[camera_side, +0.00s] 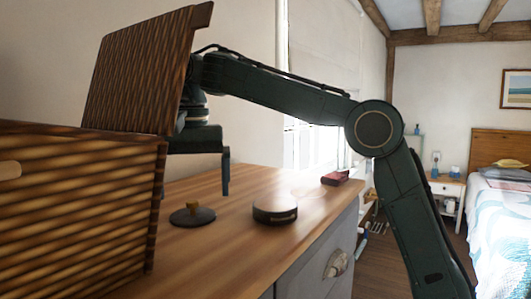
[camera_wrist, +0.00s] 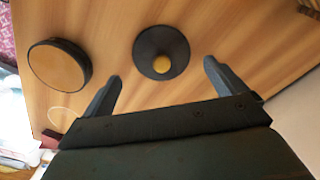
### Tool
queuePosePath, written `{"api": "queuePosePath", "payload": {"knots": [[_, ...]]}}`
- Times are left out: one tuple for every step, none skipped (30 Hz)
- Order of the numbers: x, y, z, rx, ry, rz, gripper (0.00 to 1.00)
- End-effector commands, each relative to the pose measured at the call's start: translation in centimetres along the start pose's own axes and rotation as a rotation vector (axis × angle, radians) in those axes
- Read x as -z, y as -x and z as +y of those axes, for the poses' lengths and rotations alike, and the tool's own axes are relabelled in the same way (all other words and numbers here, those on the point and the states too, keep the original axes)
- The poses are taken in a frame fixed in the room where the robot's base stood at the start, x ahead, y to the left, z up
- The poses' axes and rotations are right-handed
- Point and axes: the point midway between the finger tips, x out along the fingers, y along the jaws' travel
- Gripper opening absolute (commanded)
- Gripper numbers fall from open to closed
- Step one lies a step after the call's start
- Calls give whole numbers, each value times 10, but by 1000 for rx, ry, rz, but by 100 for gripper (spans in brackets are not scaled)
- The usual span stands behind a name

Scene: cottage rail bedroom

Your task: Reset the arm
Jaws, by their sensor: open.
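My gripper (camera_wrist: 163,82) is open and empty, its two fingers spread apart and pointing at the wooden top. It hangs above a dark round lid (camera_side: 180,219) with a small yellow-brown knob (camera_wrist: 163,64), touching nothing that I can see. The lid lies flat on the dresser and also shows in the wrist view (camera_wrist: 145,46), ahead of the gap between the fingers. My arm reaches in from the right, bent at the elbow.
A large brown wicker box (camera_side: 70,215) with its lid (camera_side: 135,75) raised stands close by on the left. A round dark tin (camera_side: 275,213) and a dark red item (camera_side: 335,178) sit on the wooden dresser top (camera_side: 225,255). A bed (camera_side: 500,215) is far right.

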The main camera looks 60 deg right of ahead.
Motion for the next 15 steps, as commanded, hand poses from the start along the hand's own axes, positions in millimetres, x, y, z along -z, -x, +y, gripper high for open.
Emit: {"api": "queuePosePath", "payload": {"knots": [[0, 3, -1, 1, 0, 1, 96], [0, 4, -1, 1, 0, 1, 96], [0, 6, 0, 0, 0, 0, 96], [0, 8, 0, 0, 0, 0, 96], [0, 9, 0, 1, 0, 1, 96], [0, 10, 0, 1, 0, 1, 96], [0, 11, 0, 1, 0, 1, 96], [0, 11, 0, 1, 0, 0, 96], [0, 12, 0, 0, 0, 0, 96], [0, 12, 0, 0, 0, 0, 96], [0, 12, 0, 0, 0, 0, 96], [0, 13, 0, 0, 0, 0, 96], [0, 13, 0, 0, 0, 0, 96], [0, 13, 0, 0, 0, 0, 96], [0, 13, 0, 0, 0, 0, 96]]}}
